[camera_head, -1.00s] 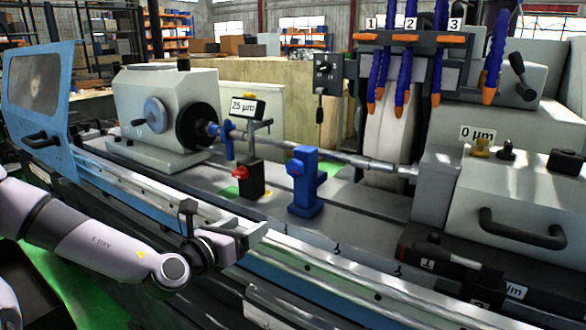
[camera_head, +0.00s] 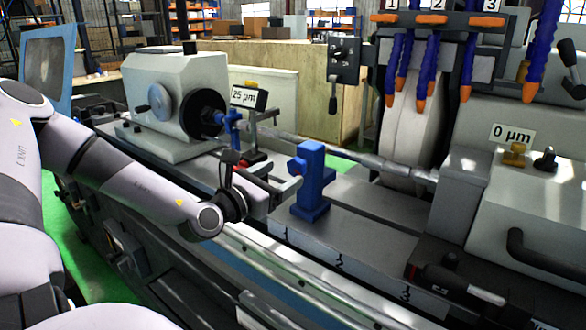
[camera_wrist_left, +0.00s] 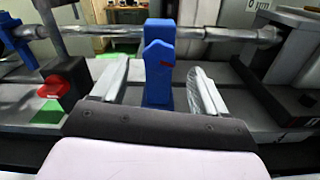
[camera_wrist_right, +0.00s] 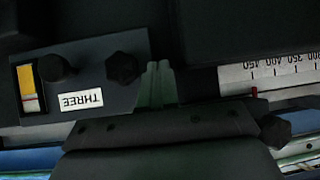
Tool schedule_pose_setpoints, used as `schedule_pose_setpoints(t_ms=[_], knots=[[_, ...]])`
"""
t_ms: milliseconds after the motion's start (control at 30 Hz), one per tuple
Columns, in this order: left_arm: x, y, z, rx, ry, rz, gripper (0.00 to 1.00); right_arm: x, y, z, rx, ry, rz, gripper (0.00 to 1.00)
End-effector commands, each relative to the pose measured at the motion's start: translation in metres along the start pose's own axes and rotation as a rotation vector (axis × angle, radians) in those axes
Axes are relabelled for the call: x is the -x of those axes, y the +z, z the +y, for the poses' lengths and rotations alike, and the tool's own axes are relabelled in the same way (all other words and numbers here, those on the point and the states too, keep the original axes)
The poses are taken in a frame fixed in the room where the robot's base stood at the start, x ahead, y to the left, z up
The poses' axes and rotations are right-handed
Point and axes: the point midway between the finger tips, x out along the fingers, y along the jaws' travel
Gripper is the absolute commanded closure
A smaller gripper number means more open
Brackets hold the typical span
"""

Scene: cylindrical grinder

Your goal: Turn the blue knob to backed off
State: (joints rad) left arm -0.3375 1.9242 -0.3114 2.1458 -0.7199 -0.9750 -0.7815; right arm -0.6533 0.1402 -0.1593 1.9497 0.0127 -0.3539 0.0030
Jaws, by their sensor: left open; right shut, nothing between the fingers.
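The blue steady post (camera_head: 311,185) stands upright on the grinder bed, below the long bar. In the left wrist view its blue front piece (camera_wrist_left: 158,78), with a pointed top and a small red mark, faces me. I cannot tell for sure whether this piece is the blue knob. My left gripper (camera_head: 279,182) is open just in front of the post. In its wrist view the two fingers lie left and right of the blue piece, with gaps on both sides. My right gripper (camera_wrist_right: 157,85) is shut and empty near a dark panel labelled THREE.
A red knob (camera_wrist_left: 54,87) on a black block is left of the left fingers. The bar (camera_wrist_left: 115,32) crosses behind the post. The grinding wheel (camera_head: 408,135) and blue hoses (camera_head: 427,60) are to the right. A dark hexagonal knob (camera_wrist_right: 122,67) is near the right fingers.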

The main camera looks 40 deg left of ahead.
Motion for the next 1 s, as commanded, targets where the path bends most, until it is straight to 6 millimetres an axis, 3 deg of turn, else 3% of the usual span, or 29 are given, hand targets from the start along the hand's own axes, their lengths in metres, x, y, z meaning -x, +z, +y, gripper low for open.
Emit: schedule_pose_setpoints(t_ms=[1000], knots=[[-0.038,0.0,0.006,0.003,0.015,0.001,0.26,0.001,-0.004,0.0,0.0,0.001,0.003,1.0]])
